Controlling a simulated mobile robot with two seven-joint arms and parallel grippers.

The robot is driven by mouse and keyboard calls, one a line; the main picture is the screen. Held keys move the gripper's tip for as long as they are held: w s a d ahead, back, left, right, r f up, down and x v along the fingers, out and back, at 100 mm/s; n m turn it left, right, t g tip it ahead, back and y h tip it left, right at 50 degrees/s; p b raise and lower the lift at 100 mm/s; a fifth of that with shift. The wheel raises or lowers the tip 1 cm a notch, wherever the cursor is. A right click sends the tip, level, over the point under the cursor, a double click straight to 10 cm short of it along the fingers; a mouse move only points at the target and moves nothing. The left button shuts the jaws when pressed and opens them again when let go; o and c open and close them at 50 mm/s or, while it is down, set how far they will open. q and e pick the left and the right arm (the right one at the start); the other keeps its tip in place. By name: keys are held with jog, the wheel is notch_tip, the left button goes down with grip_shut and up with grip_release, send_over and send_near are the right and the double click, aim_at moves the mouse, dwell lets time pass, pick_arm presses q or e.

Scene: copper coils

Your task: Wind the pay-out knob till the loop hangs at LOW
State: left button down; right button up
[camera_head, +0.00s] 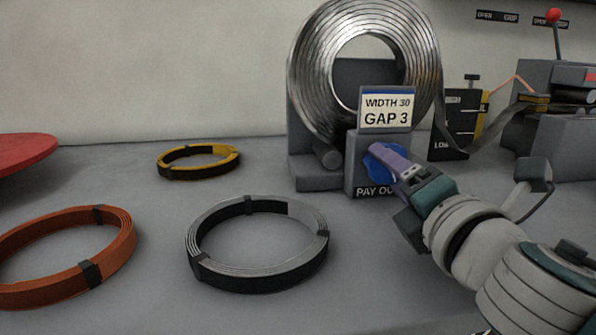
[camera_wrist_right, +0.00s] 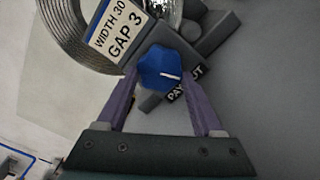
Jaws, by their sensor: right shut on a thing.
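The blue pay-out knob (camera_head: 378,163) sits on the front of a grey block under the WIDTH 30 GAP 3 card (camera_head: 386,108). My right gripper (camera_head: 388,164) is shut on the knob. In the right wrist view the knob (camera_wrist_right: 160,68) sits between the purple fingers, its white line pointing right. Metal strip runs from the big upright coil (camera_head: 310,75) into a sagging loop (camera_head: 449,140) and up to the machine at right. The loop's bottom appears near the height of the LOW mark (camera_head: 441,144) on the black gauge board; the exact level is unclear. My left gripper is out of view.
An orange coil (camera_head: 118,245), a silver-grey coil (camera_head: 318,250) and a yellow coil (camera_head: 228,160) lie on the grey bench. A red disc (camera_head: 25,152) is at the left edge. A machine with a red-knobbed lever (camera_head: 554,16) stands at right.

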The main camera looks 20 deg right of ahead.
jog(key=shift+m, duration=0.7)
jog(key=o, duration=1.4)
jog(key=b+v, duration=0.1)
jog(key=v, duration=0.8)
jog(key=shift+s+f, duration=0.1)
jog(key=shift+s, duration=0.4)
